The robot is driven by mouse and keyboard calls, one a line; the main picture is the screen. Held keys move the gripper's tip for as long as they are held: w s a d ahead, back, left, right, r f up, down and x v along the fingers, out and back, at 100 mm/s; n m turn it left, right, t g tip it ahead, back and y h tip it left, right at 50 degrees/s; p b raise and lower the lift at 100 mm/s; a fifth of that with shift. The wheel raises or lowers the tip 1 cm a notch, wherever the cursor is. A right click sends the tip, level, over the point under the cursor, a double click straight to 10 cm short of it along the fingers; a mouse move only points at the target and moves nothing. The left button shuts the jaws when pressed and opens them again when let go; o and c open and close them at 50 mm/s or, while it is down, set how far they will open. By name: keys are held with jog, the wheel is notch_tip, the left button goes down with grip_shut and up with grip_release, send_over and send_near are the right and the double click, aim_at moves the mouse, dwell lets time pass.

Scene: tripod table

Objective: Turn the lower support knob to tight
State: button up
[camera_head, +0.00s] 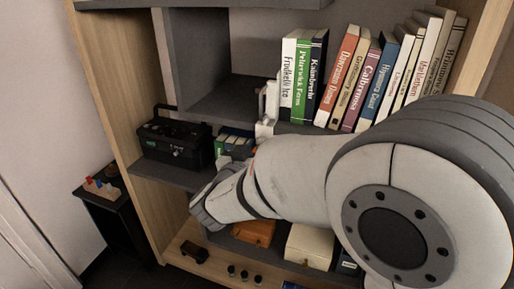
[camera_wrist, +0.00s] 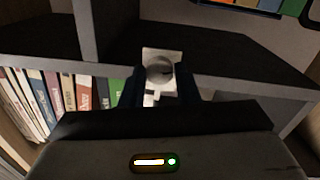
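A round grey knob (camera_wrist: 160,70) on a pale square plate shows in the wrist view, at the edge of a dark shelf. A narrow pale piece hangs below it. My gripper (camera_wrist: 160,88) has its two dark fingers spread, one on each side of the knob and plate. A gap shows on both sides, and the fingers look open; I cannot tell how deep the knob lies between them. In the head view a white upright fitting (camera_head: 269,102) stands at the shelf edge, and my arm covers the area below it. My gripper's fingertips are hidden there.
A bookcase (camera_head: 140,100) fills the head view, with a row of books (camera_head: 362,85) to the right of the fitting. A black toolbox (camera_head: 175,142) sits on the shelf at left. An orange box (camera_head: 254,233) and a cream box (camera_head: 309,246) lie below my arm.

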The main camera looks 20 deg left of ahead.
jog(key=c, duration=0.5)
jog(key=shift+m+b, duration=0.3)
jog(key=shift+m, duration=0.1)
jog(key=shift+d+m+y+b, duration=0.1)
jog(key=shift+m+y+b, duration=0.25)
jog(key=shift+m+b, duration=4.2)
jog(key=shift+m+y+b, duration=0.35)
jog(key=shift+m+b, duration=3.1)
jog(key=shift+m, duration=2.1)
jog(key=o, duration=1)
